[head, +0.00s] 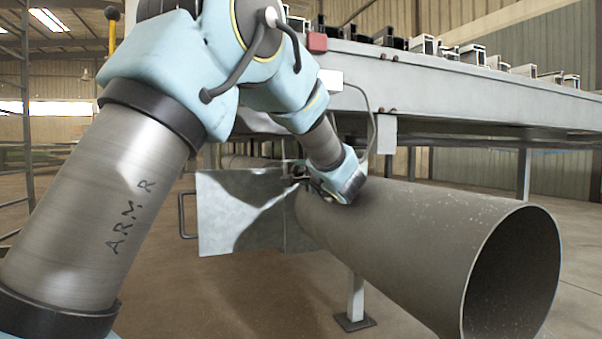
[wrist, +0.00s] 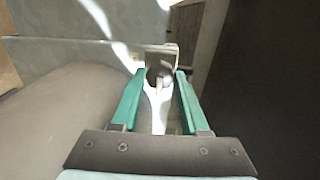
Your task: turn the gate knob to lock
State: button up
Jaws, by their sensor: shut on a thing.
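The gate (head: 225,212) is a flat grey metal panel with a bar handle on its left edge, in the middle of the head view. It also shows across the top of the wrist view (wrist: 75,52). The gate knob (wrist: 158,74) is a small dark piece with a pale tab, in front of a small plate. My gripper (wrist: 160,72) has its two green fingers on either side of the knob and is shut on it. In the head view my gripper (head: 301,180) is at the gate's right side, and the knob is too small and covered to make out.
A large grey pipe (head: 400,230) runs just right of and below my gripper, its open end towards the lower right. A long grey bench (head: 450,95) with several cut profiles on top stands above and behind. A support leg (head: 355,297) stands under the pipe. The floor left of the gate is clear.

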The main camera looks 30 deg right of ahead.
grip_shut()
jog(key=shift+m, duration=0.4)
jog(key=m+p, duration=0.1)
jog(key=m, duration=0.3)
jog(key=shift+r+p, duration=0.1)
jog(key=shift+p, duration=0.25)
jog(key=m+p, duration=0.3)
jog(key=m, duration=0.1)
jog(key=m+p, duration=0.5)
jog(key=shift+r+m, duration=0.1)
jog(key=shift+m, duration=0.3)
jog(key=m+p, duration=0.2)
jog(key=p, duration=0.1)
jog(key=shift+m+p, duration=0.35)
jog(key=shift+m, duration=0.05)
jog(key=shift+f+m+p, duration=0.25)
jog(key=shift+m+p, duration=0.05)
jog(key=shift+m, duration=0.1)
